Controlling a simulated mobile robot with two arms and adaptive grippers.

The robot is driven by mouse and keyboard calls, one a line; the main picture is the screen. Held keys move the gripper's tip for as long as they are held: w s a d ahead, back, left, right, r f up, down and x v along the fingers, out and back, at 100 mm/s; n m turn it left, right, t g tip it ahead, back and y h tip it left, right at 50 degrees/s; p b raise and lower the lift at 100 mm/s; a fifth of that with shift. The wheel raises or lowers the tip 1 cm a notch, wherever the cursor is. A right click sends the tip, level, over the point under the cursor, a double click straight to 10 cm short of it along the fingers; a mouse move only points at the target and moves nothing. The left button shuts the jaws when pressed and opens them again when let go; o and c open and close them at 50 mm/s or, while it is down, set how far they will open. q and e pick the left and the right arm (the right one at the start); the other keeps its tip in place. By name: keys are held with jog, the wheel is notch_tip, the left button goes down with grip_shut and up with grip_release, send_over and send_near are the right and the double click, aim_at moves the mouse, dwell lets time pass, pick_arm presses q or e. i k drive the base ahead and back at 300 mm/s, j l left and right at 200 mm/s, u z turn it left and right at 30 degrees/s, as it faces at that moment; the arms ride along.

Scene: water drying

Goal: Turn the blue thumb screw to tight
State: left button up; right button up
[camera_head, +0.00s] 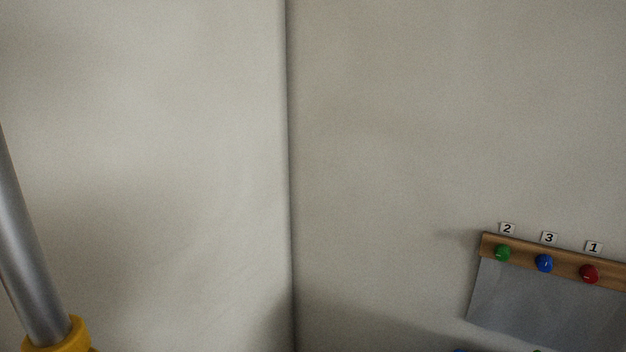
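A blue knob (544,263), which looks like the blue thumb screw, sits in the middle of a wooden strip (518,250) on the right wall. A label reading 3 (549,238) is above it. How tight it is cannot be seen. A green knob (502,252) is to its left under label 2 (507,228). A red knob (589,273) is to its right under label 1 (594,247). Neither of my grippers is in view.
A grey sheet (540,308) hangs below the strip. A metal pole (28,255) with a yellow collar (65,338) stands at the left edge. Two bare walls meet in a corner left of the strip. Small blue and green bits show at the bottom edge, mostly cut off.

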aim_at(544, 262)
jog(key=z, duration=1.4)
